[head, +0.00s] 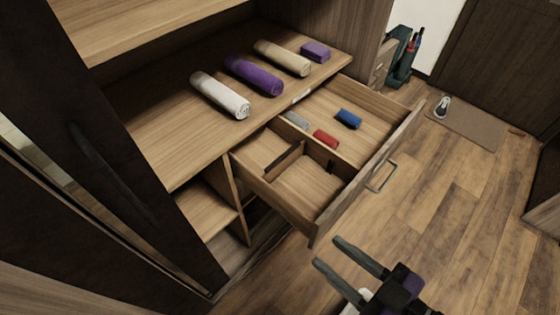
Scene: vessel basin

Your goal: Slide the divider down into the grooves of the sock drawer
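The sock drawer (376,168) is pulled out of the wooden cabinet, with a metal handle on its front. A lengthwise partition (343,168) splits its inside. A dark brown strip, which looks like the divider (284,162), stands in the near compartment, running across toward the partition. I cannot tell whether its ends sit in grooves. My gripper (328,252) is at the bottom of the view, in front of the drawer and apart from it. Its two fingers are spread with nothing between them. Small rolls in grey (297,120), red (326,139) and blue (349,118) lie in the far compartment.
On the cabinet top lie a white roll (220,95), a purple roll (254,76), a beige roll (283,58) and a folded purple piece (315,51). A dark door (115,185) stands at left. A mat (470,128) with a shoe lies behind.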

